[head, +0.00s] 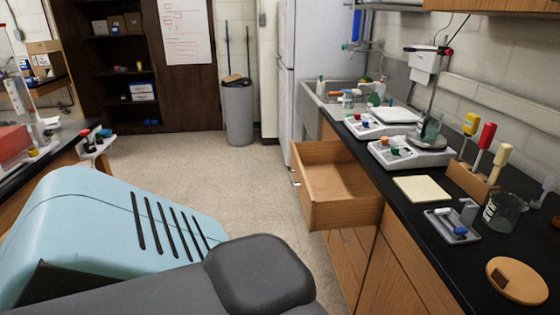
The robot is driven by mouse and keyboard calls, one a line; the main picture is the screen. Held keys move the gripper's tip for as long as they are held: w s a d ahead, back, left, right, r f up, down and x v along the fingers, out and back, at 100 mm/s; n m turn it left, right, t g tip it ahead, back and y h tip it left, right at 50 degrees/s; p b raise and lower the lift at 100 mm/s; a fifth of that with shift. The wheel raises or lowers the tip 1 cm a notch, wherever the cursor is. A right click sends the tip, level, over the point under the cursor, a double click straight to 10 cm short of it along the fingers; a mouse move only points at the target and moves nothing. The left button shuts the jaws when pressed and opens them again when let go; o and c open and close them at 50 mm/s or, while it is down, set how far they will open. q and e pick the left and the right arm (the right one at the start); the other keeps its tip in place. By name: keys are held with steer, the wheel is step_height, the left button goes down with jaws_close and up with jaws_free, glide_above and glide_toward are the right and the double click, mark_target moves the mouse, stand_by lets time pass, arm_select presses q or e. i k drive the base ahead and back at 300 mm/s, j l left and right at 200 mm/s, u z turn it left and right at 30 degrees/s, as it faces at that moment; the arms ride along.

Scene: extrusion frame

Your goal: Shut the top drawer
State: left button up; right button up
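The top drawer (345,213) is a light wooden box under the black counter on the right. It stands pulled well out over the floor, and its inside looks empty. Its front panel (298,176) faces left, with a small metal handle (294,178) partly visible on the outer side. My left and right grippers are not in view. A blue and dark grey part of my own body fills the lower left, apart from the drawer.
The black counter (425,222) holds balances, a beaker (501,211), a wooden tool block (470,182) and a notepad (423,189). Closed cabinets (390,275) lie below. A grey bin (238,112) stands at the back. The floor (215,180) left of the drawer is clear.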

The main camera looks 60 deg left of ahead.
mark_target(334, 191)
steer(key=j+u, duration=0.15)
steer(key=u, duration=0.25)
steer(key=j+u, duration=0.1)
steer(key=u, duration=0.35)
steer(key=j+u, duration=0.1)
steer(key=u, duration=0.3)
steer(key=i+j+u, duration=0.1)
steer(key=u, duration=0.3)
